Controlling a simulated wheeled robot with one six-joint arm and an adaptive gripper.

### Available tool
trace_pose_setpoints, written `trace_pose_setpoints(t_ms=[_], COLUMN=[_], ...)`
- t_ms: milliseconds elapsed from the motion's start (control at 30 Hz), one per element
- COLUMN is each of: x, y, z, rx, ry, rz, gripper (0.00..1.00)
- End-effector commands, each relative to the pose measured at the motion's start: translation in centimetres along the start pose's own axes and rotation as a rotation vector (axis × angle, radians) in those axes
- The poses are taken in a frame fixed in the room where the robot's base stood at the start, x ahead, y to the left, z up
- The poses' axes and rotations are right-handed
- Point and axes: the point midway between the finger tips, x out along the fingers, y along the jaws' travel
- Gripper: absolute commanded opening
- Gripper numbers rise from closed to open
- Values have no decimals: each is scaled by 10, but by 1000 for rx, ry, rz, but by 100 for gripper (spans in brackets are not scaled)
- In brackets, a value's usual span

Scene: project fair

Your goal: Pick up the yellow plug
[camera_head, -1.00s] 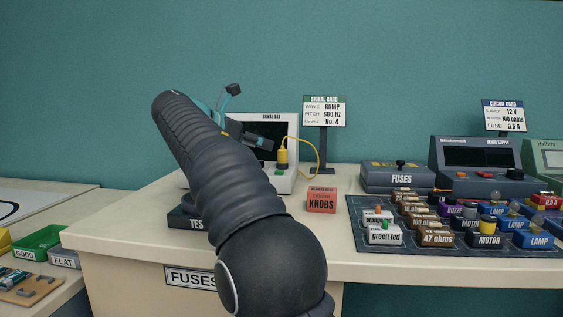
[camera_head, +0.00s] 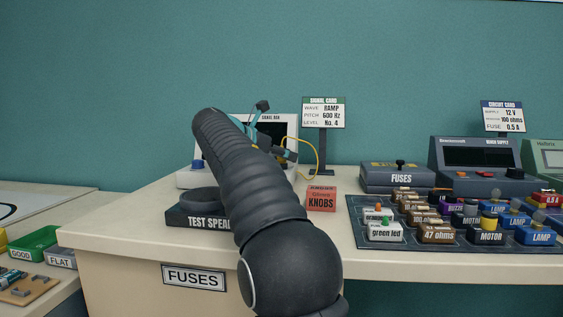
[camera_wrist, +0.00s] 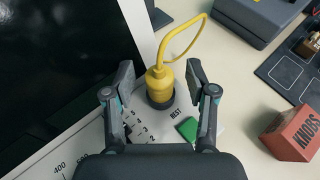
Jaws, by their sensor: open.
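The yellow plug (camera_wrist: 160,83) stands upright in a dark round holder beside the word REST on the white signal box (camera_wrist: 75,137), in the wrist view. A yellow cable loops from its top. My open gripper (camera_wrist: 158,82) has one finger on each side of the plug, with a visible gap at both sides. In the head view my arm and gripper (camera_head: 285,145) hide most of the plug; the yellow cable (camera_head: 317,152) shows to the right of the gripper.
The red knobs box (camera_head: 321,199) stands to the right of the signal box, also in the wrist view (camera_wrist: 296,134). The dark fuses box (camera_head: 397,176) is farther right. A green button (camera_wrist: 187,129) is close to the plug. The test speaker (camera_head: 198,215) is partly behind my arm.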

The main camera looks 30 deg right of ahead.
Motion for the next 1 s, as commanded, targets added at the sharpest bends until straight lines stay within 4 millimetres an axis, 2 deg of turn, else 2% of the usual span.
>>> trace_pose_setpoints(t_ms=[67,300,700,1000], x=[0,-1,-2,-12], y=[0,0,0,0], z=[0,0,3,29], rx=[0,0,1,2], ry=[0,0,-1,-1], rz=[0,0,0,0], gripper=[57,0,0,0])
